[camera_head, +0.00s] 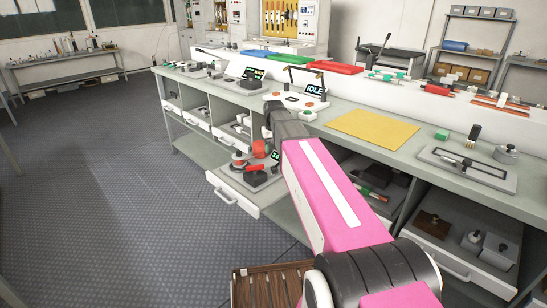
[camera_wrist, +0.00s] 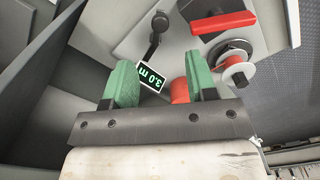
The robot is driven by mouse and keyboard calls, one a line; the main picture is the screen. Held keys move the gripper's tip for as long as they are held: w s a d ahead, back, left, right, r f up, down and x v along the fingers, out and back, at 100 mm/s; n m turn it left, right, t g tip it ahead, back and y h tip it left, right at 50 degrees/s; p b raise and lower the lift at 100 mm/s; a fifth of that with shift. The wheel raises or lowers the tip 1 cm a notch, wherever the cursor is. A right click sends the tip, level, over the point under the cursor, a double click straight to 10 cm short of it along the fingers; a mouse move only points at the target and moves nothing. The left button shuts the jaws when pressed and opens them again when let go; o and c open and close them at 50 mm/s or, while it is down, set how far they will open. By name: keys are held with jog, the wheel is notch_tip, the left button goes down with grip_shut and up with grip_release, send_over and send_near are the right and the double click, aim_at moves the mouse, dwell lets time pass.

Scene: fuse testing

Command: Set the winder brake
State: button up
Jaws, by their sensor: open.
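A winder unit sits on a grey base plate (camera_wrist: 188,35) in a pulled-out drawer (camera_head: 226,192). In the wrist view it has a red bar (camera_wrist: 222,22), a black knobbed lever (camera_wrist: 158,28), a spool (camera_wrist: 234,62) and a small display (camera_wrist: 151,77) reading 3.0 m. A red rounded part (camera_wrist: 180,91) is partly hidden beside the right finger. My gripper (camera_wrist: 161,76) is open above the unit, with green-padded fingers apart. The display and red part show between them; contact cannot be told. The head view also shows the red bar (camera_head: 255,168). Which part is the brake is unmarked.
The long workbench (camera_head: 372,111) above holds a console with an IDLE screen (camera_head: 315,90), a yellow mat (camera_head: 373,127), coloured trays and a metal fixture (camera_head: 461,168). Other drawers and open shelves lie below. The floor (camera_head: 90,190) to the left is clear.

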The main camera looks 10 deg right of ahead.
aim_at(273, 167)
jog(key=n, duration=0.5)
jog(key=shift+f, duration=0.35)
jog(key=n, duration=0.3)
jog(key=f+n, duration=0.1)
jog(key=n, duration=0.6)
jog(key=shift+a+f, duration=0.1)
jog(key=shift+f, duration=0.1)
jog(key=n, duration=0.5)
jog(key=shift+w+f+n, duration=0.1)
jog(key=shift+f+n, duration=0.2)
jog(key=shift+f, duration=3.85)
jog(key=c, duration=0.9)
